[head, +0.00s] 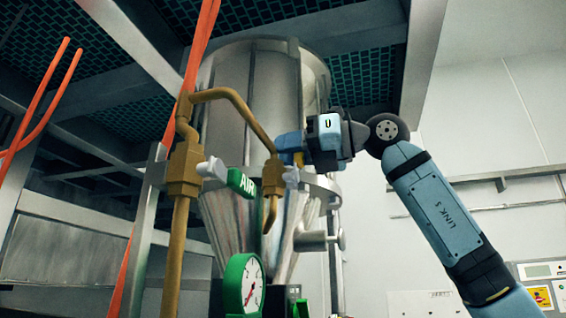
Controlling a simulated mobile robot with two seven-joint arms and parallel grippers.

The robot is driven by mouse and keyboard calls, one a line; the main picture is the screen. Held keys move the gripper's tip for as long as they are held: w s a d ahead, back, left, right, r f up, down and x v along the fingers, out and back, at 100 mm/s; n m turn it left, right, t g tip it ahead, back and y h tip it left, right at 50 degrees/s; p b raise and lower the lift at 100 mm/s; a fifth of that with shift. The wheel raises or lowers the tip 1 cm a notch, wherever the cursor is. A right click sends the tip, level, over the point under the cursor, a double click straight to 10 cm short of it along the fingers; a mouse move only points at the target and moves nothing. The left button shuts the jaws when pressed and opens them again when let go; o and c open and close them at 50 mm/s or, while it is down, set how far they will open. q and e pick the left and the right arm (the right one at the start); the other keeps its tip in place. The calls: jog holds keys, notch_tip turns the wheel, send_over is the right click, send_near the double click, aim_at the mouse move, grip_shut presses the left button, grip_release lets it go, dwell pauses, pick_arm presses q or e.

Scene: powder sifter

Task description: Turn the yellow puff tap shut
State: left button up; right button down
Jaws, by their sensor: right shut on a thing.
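My right gripper (287,145) comes in from the right at the middle of the head view, in front of the steel sifter vessel (268,85). It is shut on the yellow puff tap. Only a small yellow part of the tap (298,158) shows just below the jaws; the gripper hides most of it, so I cannot tell the angle of its handle. Close by, a bent brass pipe (228,94) runs down in front of the vessel. My left gripper is not in view.
A green tap handle marked AIR (241,183) sits left of and below my right gripper. A green-rimmed gauge (243,285) stands lower down. Orange hoses (197,50) hang at the left. Steel beams (130,45) cross overhead.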

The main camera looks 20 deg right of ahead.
aim_at(296, 185)
jog(key=m+b, duration=0.1)
jog(key=m, duration=0.1)
jog(key=w+d+f+m+b, duration=0.1)
jog(key=w+m, duration=0.1)
jog(key=m, duration=0.1)
jog(key=shift+w+d+f+m+b, duration=0.1)
jog(key=shift+d+f+m+b, duration=0.2)
jog(key=shift+f+b, duration=0.1)
pick_arm(q)
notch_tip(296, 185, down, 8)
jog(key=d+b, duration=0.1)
jog(key=b, duration=0.3)
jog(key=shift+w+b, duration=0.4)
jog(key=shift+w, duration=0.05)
pick_arm(e)
jog(key=shift+w+d+f+m, duration=0.2)
jog(key=shift+f+m, duration=0.35)
jog(key=shift+m, duration=0.75)
jog(key=shift+w+d+f+m, duration=0.1)
jog(key=shift+w+f+m, duration=0.3)
jog(key=shift+m, duration=0.9)
jog(key=shift+w+d+f+m, duration=0.15)
jog(key=shift+f+m, duration=0.55)
jog(key=shift+m, duration=0.6)
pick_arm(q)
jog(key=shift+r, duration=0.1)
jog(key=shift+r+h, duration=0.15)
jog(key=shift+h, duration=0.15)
